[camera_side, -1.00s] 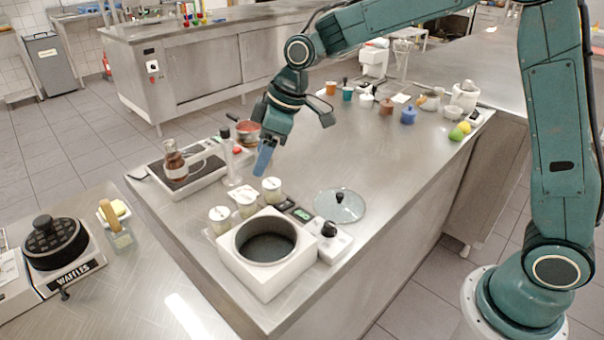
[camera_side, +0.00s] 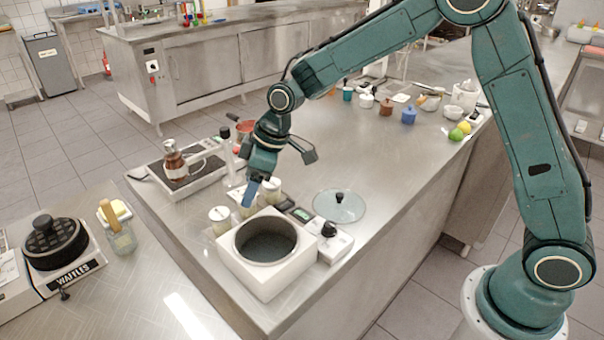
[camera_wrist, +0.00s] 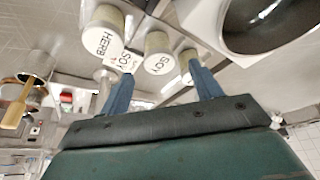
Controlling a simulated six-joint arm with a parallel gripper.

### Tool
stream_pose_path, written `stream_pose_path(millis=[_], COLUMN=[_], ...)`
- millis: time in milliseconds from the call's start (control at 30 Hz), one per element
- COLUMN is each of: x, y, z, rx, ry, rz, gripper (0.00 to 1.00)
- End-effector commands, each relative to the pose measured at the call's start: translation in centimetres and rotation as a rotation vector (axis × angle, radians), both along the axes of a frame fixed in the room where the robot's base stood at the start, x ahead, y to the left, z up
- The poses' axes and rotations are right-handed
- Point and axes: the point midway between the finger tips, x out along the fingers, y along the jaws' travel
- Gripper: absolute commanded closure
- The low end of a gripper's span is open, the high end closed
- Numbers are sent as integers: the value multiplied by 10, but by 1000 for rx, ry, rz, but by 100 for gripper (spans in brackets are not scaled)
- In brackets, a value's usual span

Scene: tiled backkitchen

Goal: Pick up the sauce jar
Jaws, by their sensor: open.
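Several pale jars with white lids stand in a row beside the white cooker. In the wrist view, one lid reads HERB (camera_wrist: 102,38) and another SOY (camera_wrist: 161,60); I cannot make out a lid marked sauce. In the side view, the jars include a left one (camera_side: 220,217) and a right one (camera_side: 273,184); the middle jar is partly hidden behind my fingers. My gripper (camera_side: 250,195) is just above the row, pointing down. In the wrist view my gripper (camera_wrist: 162,86) is open, its two blue fingers apart, with the SOY jar showing between and beyond them.
The white cooker (camera_side: 242,268) with an open dark pot stands right in front of the jars. A glass lid (camera_side: 340,206) lies to their right. The counter's middle is clear.

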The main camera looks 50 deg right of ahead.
Motion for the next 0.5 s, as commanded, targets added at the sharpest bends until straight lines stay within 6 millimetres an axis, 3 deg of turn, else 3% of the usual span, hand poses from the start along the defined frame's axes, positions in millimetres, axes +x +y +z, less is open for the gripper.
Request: stream_pose_path(millis=[300,500], x=[8,11], y=[8,10], z=[-34,-42], rx=[-1,-1], ry=[2,0], rz=[0,1], gripper=[36,36])
